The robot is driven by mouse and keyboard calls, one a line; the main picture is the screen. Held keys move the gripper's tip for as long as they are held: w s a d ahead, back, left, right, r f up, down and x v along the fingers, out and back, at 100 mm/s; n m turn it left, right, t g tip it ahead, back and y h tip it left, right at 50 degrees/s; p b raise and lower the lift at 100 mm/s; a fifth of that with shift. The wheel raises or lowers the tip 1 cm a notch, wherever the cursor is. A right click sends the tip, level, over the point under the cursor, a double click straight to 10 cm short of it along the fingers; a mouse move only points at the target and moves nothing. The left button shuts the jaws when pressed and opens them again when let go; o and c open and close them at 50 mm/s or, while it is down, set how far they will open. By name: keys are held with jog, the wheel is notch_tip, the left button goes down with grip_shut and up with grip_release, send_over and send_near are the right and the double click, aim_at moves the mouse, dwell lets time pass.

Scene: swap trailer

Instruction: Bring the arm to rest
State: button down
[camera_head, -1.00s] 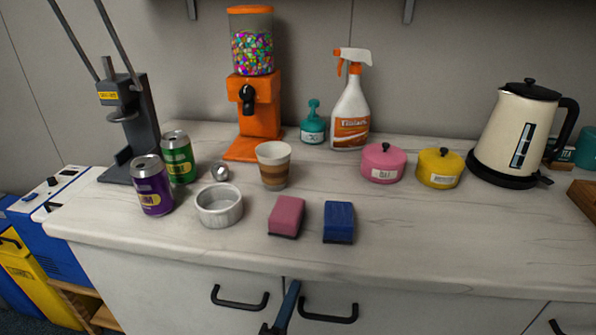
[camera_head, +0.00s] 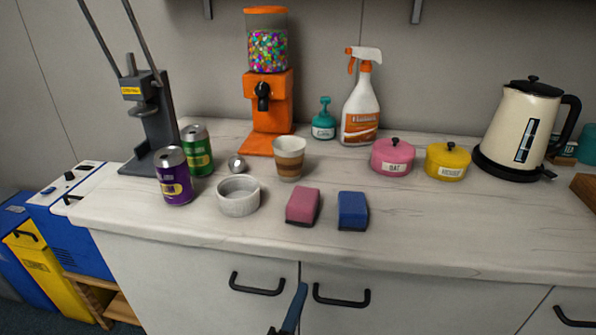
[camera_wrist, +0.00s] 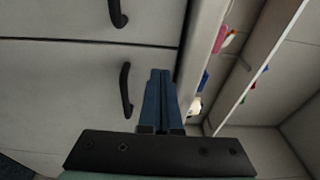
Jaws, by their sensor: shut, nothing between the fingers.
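My gripper (camera_head: 298,296) shows at the bottom middle of the head view, low in front of the cabinet doors and below the counter edge. In the wrist view its two blue fingers (camera_wrist: 160,78) lie side by side, shut, with nothing between them. They point along the cabinet front, near a black door handle (camera_wrist: 126,90). I cannot tell whether they touch the cabinet. Most of my arm is out of view.
The white counter (camera_head: 430,235) holds a pink sponge (camera_head: 303,206), a blue sponge (camera_head: 352,210), a white bowl (camera_head: 239,196), a purple can (camera_head: 174,178), a paper cup (camera_head: 289,158) and a kettle (camera_head: 518,125). Two black handles (camera_head: 257,285) (camera_head: 341,296) flank my gripper.

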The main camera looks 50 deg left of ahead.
jog(key=s+a, duration=0.5)
jog(key=s, duration=0.2)
jog(key=shift+a+f+b, duration=0.3)
jog(key=shift+f+b, duration=0.1)
jog(key=w+d+r+n+t+y, duration=0.1)
jog(key=w+d+r+n+t, duration=0.1)
jog(key=w+d+r+n, duration=0.6)
jog(key=w+d+r+n+t, duration=0.15)
jog(key=d+r, duration=0.25)
jog(key=r, duration=0.8)
jog(key=w+d+r+n+t+y, duration=0.1)
jog(key=w+d+r+n+t, duration=0.1)
jog(key=w+d+r+n, duration=0.5)
jog(key=s+d+r+m+t+h, duration=0.25)
jog(key=s+d+r+h, duration=0.2)
jog(key=d+r, duration=0.55)
jog(key=s+d+r+m+t+h, duration=0.2)
jog(key=s+d+r+t+h, duration=0.25)
jog(key=r, duration=0.85)
notch_tip(320, 180, up, 23)
jog(key=d+h+p, duration=0.1)
jog(key=h+p, duration=0.1)
jog(key=p, duration=2)
jog(key=shift+w+g+p, duration=0.35)
jog(key=shift+w+g, duration=0.1)
